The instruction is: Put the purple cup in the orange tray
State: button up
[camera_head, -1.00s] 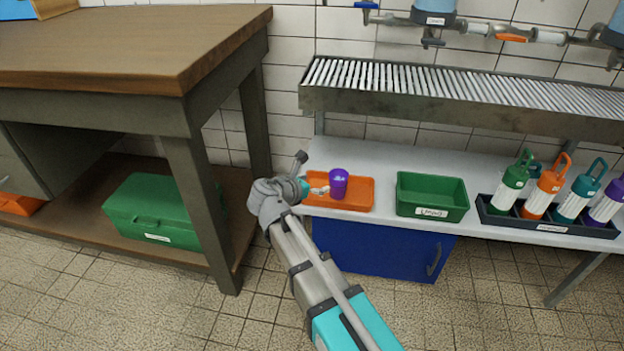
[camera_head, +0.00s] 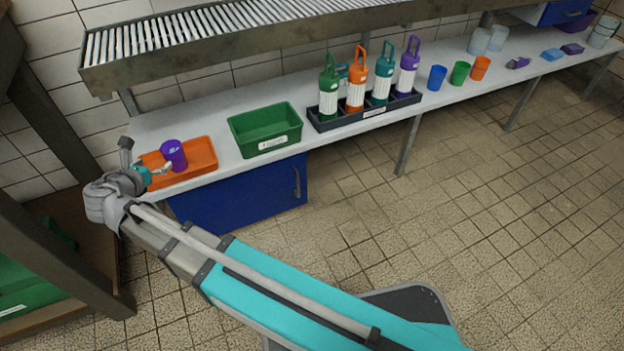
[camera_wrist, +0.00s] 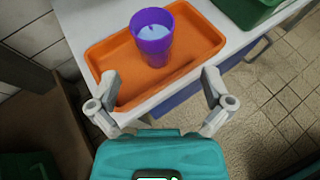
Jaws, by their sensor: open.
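The purple cup (camera_head: 174,155) stands upright inside the orange tray (camera_head: 205,160) at the left end of the white bench. In the wrist view the purple cup (camera_wrist: 152,37) is in the upper middle of the orange tray (camera_wrist: 203,40), and its open top shows a pale blue inside. My gripper (camera_head: 158,173) is at the tray's near left side, close to the cup. In the wrist view my gripper (camera_wrist: 160,85) has its fingers spread apart with nothing between them. The cup is beyond the fingertips, apart from them.
A green bin (camera_head: 265,132) stands right of the tray. Further right, a dark rack (camera_head: 365,112) holds several bottles, followed by blue, green and orange cups (camera_head: 480,68). A slatted metal shelf (camera_head: 250,25) hangs above. A wooden table leg (camera_head: 60,240) is at the left.

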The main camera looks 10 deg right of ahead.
jog(key=w+d+f+m+g+h, duration=0.1)
jog(key=d+f+m+g, duration=0.3)
jog(key=d+m, duration=0.55)
jog(key=w+d+f+m+g, duration=0.1)
jog(key=d+f+m+g, duration=0.3)
jog(key=d, duration=1.1)
jog(key=s+d+f+m+g+y, duration=0.1)
jog(key=s+d+m, duration=0.3)
jog(key=d+m, duration=0.5)
jog(key=s+d+f+m+g+y, duration=0.2)
jog(key=s+d+m+g+y, duration=0.1)
jog(key=d+m, duration=0.6)
jog(key=shift+s+d+m+y, duration=0.35)
jog(key=shift+s+d+y, duration=0.35)
jog(key=shift+s, duration=0.25)
notch_tip(320, 180, up, 50)
jog(key=p, duration=5)
